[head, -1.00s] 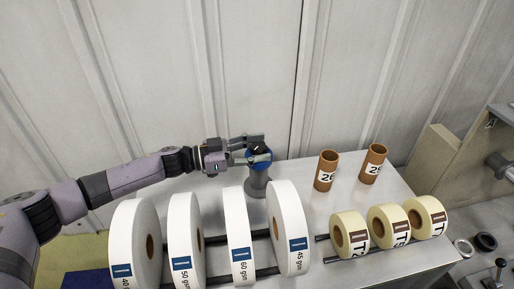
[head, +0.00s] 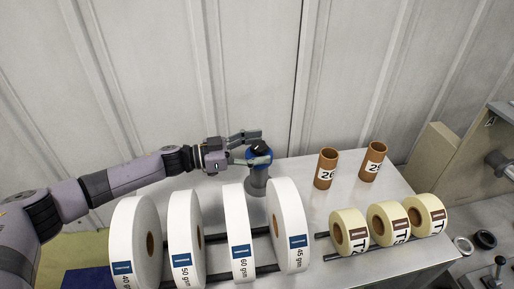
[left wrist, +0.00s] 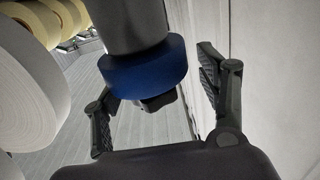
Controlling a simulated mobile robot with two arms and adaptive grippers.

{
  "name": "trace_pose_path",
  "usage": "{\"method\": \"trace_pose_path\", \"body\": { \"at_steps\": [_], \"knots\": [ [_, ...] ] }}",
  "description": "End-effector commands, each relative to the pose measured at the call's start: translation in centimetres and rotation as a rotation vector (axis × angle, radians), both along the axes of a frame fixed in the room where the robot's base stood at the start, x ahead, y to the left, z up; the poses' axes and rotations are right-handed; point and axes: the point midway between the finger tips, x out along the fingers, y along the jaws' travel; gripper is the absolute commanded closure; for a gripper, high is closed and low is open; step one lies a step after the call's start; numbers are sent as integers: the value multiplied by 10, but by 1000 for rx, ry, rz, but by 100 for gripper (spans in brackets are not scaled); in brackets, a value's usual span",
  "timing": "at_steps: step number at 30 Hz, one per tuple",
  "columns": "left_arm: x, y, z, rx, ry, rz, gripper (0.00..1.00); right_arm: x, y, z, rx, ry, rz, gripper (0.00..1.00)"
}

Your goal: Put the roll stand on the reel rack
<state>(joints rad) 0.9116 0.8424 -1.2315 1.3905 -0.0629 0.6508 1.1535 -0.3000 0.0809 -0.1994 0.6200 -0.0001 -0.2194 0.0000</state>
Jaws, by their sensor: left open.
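The grey post with a blue collar and dark top (head: 257,182) appears to be the roll stand. It stands upright on the metal table behind the white rolls. My left gripper (head: 262,147) is open at its top, with one finger on each side. In the left wrist view the stand (left wrist: 145,72) lies between the spread fingers, with a visible gap to the right finger; contact at the left finger is unclear. The dark rails (head: 262,234) under the white rolls may be the reel rack. My right gripper is not in view.
Several large white rolls (head: 236,215) stand close in front of the stand. Several cream tape rolls (head: 349,231) sit on rails at the right. Two brown tubes (head: 327,168) (head: 373,160) stand behind them. A panelled wall (head: 250,70) rises behind the table.

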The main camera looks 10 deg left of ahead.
Motion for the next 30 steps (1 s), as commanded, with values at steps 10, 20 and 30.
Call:
{"method": "trace_pose_path", "body": {
  "at_steps": [10,20,30],
  "knots": [
    [-20,46,-2,3,1,4,33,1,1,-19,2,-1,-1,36],
    [-46,99,0,1,0,2,33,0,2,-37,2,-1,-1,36],
    [-51,109,3,0,0,-1,33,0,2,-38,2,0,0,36]
  ]
}}
